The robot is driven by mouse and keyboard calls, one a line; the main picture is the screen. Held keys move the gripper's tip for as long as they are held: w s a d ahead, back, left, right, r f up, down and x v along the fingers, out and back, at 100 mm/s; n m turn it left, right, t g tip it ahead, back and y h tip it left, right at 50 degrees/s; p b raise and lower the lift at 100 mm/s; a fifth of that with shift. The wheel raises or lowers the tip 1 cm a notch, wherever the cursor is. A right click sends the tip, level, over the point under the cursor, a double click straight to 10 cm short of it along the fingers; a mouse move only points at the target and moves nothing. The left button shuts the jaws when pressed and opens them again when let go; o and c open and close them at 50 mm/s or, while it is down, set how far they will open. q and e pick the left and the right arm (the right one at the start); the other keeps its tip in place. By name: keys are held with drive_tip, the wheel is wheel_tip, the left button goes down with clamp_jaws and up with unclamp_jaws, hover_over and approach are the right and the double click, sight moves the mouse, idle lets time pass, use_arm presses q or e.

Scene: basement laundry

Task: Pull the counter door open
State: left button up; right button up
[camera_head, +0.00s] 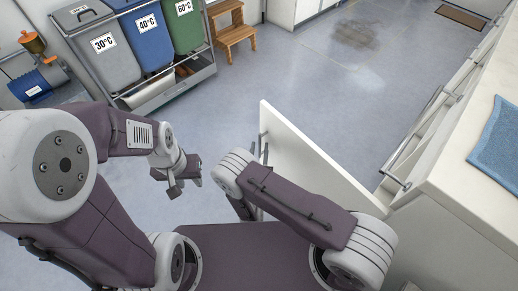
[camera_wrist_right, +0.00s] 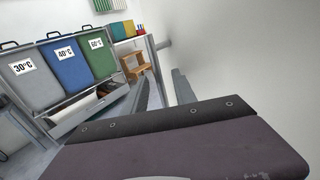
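The white counter door (camera_head: 310,165) stands swung out from the counter (camera_head: 455,195), a wide gap behind it. Its metal bar handle (camera_head: 263,142) is near the free edge, and shows in the right wrist view (camera_wrist_right: 157,72). My right gripper is at the handle, mostly hidden by my right arm in the head view. In the right wrist view its two fingers (camera_wrist_right: 163,92) are apart, one on each side of the bar, with gaps visible; contact is not clear. My left gripper (camera_head: 184,177) is empty, away to the left of the door, with its fingers apart.
A rack (camera_head: 165,88) with grey, blue and green laundry bins stands at the back left. A wooden step stool (camera_head: 232,30) is beside it. A blue towel (camera_head: 498,145) lies on the counter. The floor beyond the door is clear.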

sight(291, 142)
drive_tip(key=shift+r, duration=0.1)
wheel_tip(291, 142, up, 5)
drive_tip(key=p, duration=0.5)
drive_tip(key=shift+r, duration=0.1)
drive_tip(key=s+d+r+p, duration=0.1)
drive_tip(key=s+d+p, duration=0.1)
drive_tip(key=d+p, duration=0.1)
drive_tip(key=s+d+r+p, duration=0.2)
drive_tip(key=d+p, duration=0.1)
drive_tip(key=s+d+r+p, duration=0.2)
drive_tip(key=d+p, duration=0.1)
drive_tip(key=shift+r, duration=0.25)
drive_tip(key=shift+s+d+r, duration=0.1)
drive_tip(key=shift+s+d, duration=0.2)
